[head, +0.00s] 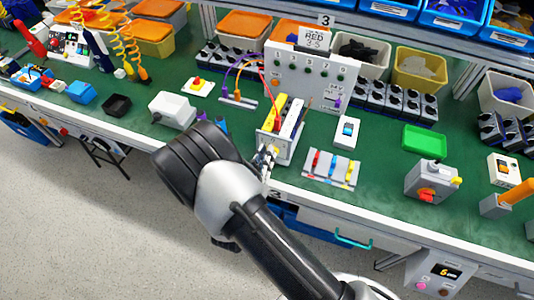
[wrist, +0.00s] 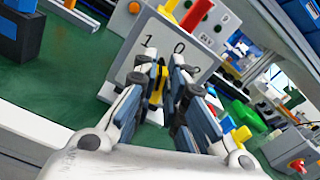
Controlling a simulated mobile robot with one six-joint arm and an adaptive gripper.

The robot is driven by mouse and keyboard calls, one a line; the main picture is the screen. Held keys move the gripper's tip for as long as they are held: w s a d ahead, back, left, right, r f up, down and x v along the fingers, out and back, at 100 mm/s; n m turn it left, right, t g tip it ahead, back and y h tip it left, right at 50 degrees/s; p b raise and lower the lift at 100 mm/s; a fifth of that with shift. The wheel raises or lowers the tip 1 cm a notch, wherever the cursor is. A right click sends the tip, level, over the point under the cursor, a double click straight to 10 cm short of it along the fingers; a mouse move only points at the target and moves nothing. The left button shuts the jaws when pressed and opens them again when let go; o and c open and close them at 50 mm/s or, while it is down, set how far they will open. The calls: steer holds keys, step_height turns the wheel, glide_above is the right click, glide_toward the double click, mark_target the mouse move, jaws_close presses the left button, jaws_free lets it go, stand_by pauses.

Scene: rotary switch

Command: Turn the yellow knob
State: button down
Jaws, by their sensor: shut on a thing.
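The yellow knob (wrist: 156,88) is on the white front face of a switch box (wrist: 150,38), below the marks 1, 0 and 2. My gripper (wrist: 161,80) has a finger on each side of the knob and is shut on it. The knob's handle looks roughly upright in the wrist view, and the fingers hide part of it. In the head view the switch box (head: 291,146) stands near the bench's front edge, with my gripper (head: 266,153) at its front face. The knob is hard to make out there.
The green bench top (head: 386,176) has a panel of coloured switches (head: 331,168) to the right of the box. A grey box with a red knob (head: 428,184) stands further right. A white box (head: 172,108) is to the left. A tall numbered panel (head: 308,72) stands behind.

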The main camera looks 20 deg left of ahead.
steer(key=n, duration=0.1)
steer(key=n+p, duration=0.1)
steer(key=n, duration=0.2)
steer(key=shift+a+f+n, duration=0.2)
steer(key=shift+a+n, duration=0.1)
steer(key=shift+n, duration=0.1)
stand_by(0.4)
steer(key=c, duration=1.6)
jaws_free()
steer(key=shift+c, duration=0.2)
steer(key=s+a, duration=0.1)
steer(key=s, duration=1.1)
